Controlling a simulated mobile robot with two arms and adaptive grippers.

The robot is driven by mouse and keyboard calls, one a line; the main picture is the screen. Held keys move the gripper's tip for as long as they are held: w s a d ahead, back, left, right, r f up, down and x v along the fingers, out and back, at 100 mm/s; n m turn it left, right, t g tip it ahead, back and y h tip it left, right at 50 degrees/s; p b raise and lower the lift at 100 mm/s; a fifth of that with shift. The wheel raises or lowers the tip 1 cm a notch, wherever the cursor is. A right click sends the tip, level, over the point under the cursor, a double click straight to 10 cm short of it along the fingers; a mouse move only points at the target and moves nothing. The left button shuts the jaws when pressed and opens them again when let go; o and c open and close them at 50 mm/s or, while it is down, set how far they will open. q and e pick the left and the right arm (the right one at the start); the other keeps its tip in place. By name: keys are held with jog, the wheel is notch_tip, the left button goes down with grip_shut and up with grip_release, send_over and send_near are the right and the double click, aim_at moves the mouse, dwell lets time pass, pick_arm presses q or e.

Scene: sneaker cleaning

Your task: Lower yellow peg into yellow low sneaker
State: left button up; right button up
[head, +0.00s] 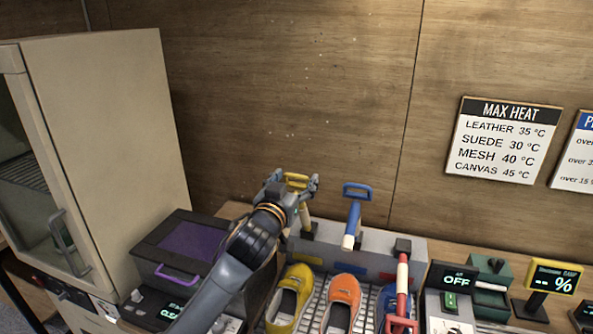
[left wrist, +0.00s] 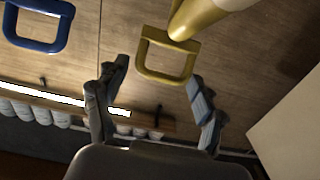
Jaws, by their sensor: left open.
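The yellow peg (head: 304,213) has a loop handle and hangs at the grey rack behind the shoes. In the left wrist view its yellow handle (left wrist: 166,72) shows ahead of the fingertips. My left gripper (head: 294,183) is open, with its fingers on either side of the yellow handle; in the left wrist view the gripper (left wrist: 155,88) does not appear closed on it. The yellow low sneaker (head: 288,297) sits on the wire rack in front, below my left arm, which hides part of the view beside it. My right gripper is not in view.
A blue peg (head: 353,215) stands right of the yellow one. An orange sneaker (head: 342,300) sits beside the yellow sneaker. A red and white peg (head: 402,290) stands over a blue shoe (head: 386,303). A dark purple-topped box (head: 190,243) and beige cabinet (head: 120,130) stand left.

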pick_arm(q)
jog(key=shift+x, duration=0.85)
